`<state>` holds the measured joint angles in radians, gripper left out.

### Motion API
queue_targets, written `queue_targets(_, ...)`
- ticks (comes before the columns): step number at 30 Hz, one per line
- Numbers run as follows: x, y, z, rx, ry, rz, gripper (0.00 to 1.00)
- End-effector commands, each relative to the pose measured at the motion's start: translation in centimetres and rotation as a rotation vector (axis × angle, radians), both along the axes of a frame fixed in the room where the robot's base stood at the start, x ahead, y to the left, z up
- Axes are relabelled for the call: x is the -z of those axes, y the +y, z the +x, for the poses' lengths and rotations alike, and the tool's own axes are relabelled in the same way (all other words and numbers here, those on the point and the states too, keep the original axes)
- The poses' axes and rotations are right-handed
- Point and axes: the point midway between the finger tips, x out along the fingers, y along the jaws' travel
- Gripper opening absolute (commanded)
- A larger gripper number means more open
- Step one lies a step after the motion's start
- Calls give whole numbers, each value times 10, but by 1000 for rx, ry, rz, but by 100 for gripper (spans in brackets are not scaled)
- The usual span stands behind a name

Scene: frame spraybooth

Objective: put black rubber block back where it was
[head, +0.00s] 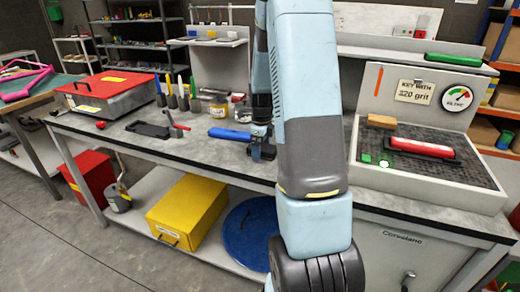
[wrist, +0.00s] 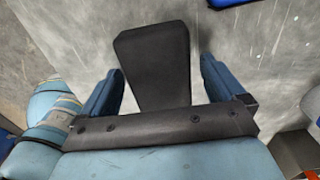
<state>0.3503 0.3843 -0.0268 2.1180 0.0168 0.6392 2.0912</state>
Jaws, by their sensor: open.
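In the wrist view, a black rubber block (wrist: 152,58) stands out against the grey bench top, long and tapering toward my palm. My gripper (wrist: 163,76) is open, with one blue finger on each side of the block. A gap shows between each finger and the block, so I see no contact. In the head view my gripper (head: 262,150) is low over the bench, left of my arm link. I cannot make out the block there; the gripper and arm seem to hide it.
A blue-handled tool (head: 230,134) lies just left of my gripper. A red-handled tool (head: 176,124) and a black tray (head: 148,128) are further left. A red-lidded box (head: 104,88) stands at the left end. A grey sanding station (head: 430,185) with a red block (head: 422,147) stands right.

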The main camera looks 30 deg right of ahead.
Motion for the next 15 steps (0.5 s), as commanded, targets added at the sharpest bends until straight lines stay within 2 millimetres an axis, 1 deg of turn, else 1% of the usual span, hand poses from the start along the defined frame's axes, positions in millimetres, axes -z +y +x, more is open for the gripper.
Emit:
queue_targets(5, 0, 0, 0, 0, 0, 0, 96)
queue_targets(8, -5, 0, 1, -1, -2, -1, 96)
queue_targets(11, -15, 0, 1, -1, -3, -2, 96)
queue_targets(15, -40, 1, 1, -2, -5, -3, 96)
